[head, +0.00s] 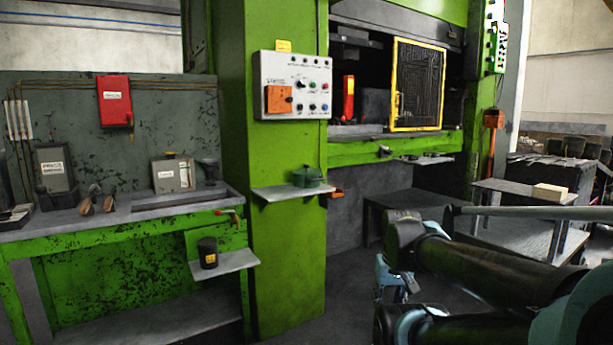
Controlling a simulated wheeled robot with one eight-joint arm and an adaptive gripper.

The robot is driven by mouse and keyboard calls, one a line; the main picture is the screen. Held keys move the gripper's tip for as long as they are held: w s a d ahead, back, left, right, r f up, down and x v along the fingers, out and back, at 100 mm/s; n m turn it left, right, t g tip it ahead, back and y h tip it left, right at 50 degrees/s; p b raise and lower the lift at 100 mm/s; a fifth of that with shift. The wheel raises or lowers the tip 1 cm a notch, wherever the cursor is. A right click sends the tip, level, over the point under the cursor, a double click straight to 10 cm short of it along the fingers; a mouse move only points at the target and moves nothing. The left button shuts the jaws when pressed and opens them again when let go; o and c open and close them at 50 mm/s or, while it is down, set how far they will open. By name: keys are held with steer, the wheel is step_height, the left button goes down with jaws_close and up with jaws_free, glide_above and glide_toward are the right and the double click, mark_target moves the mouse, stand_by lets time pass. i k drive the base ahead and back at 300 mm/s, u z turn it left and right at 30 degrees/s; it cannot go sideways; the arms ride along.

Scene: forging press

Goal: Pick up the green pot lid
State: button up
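A small dark green lidded pot or pot lid (308,176), with a small knob on top, sits on a narrow grey shelf (290,193) fixed to the front of the green press column. I cannot tell whether there is a pot body under the lid. My arm reaches in from the lower right, below and to the right of the shelf, and is well apart from the lid. My gripper's fingers cannot be made out.
A control panel (293,86) is above the shelf. On the left, a green workbench (130,215) holds boxes and tools; a black canister (208,252) stands on a lower ledge. A grey table (515,187) with a light block (550,192) is at right.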

mark_target(307, 169)
steer(key=i, duration=0.95)
